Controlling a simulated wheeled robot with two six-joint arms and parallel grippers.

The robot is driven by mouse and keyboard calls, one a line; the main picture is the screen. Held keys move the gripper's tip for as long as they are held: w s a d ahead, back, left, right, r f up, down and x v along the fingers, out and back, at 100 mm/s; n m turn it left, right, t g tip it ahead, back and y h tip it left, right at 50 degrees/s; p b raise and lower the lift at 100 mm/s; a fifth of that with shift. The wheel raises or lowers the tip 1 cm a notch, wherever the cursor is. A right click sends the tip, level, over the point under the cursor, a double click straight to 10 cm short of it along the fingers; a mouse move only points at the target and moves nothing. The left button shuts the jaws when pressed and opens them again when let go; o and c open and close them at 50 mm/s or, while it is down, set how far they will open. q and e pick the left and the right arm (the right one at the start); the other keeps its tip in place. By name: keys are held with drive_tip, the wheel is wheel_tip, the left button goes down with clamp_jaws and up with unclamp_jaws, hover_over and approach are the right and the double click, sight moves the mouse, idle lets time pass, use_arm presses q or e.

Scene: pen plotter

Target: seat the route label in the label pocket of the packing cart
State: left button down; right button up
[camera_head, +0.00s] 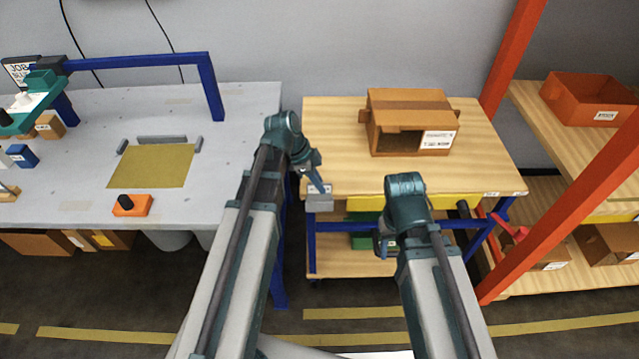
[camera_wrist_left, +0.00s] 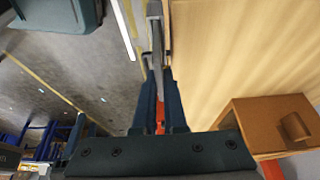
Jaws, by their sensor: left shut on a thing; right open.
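My left gripper (camera_head: 321,190) reaches down to the front left corner of the packing cart (camera_head: 335,168). It is shut on a thin piece that I take for the route label (camera_head: 319,203), grey and flat at the cart's front edge. In the left wrist view the left gripper's fingers (camera_wrist_left: 160,82) close around a narrow grey piece (camera_wrist_left: 155,30), seen nearly edge-on beside the wooden top. The label pocket is not clearly told apart there, so I cannot tell whether the label is inside it. My right gripper (camera_head: 385,246) is open in front of the cart, mostly hidden by its wrist.
An open cardboard box (camera_head: 400,125) stands on the cart top. A grey plotter bench (camera_head: 240,120) stands at the left, with an orange button box (camera_head: 131,205). An orange-framed shelf (camera_head: 560,130) with boxes stands at the right. The cart top's left part is clear.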

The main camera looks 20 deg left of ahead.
use_arm(q)
drive_tip(key=shift+f+b, duration=1.6)
drive_tip(key=shift+f, duration=0.05)
drive_tip(key=c, duration=0.9)
unclamp_jaws()
drive_tip(key=shift+r, duration=0.1)
drive_tip(key=p+v, duration=1.3)
drive_tip(key=shift+a+r, duration=0.2)
drive_tip(key=shift+r, duration=0.1)
drive_tip(key=shift+s, duration=0.1)
drive_tip(key=s+d+f+n+g+y, duration=0.1)
drive_tip(key=s+d+n+y, duration=0.4)
drive_tip(key=s+d+n, duration=0.6)
drive_tip(key=s+d, duration=0.1)
drive_tip(key=d, duration=0.3)
drive_tip(key=shift+s+d+f+y, duration=0.25)
drive_tip(key=shift+s+d+y, duration=0.05)
drive_tip(key=shift+s, duration=0.1)
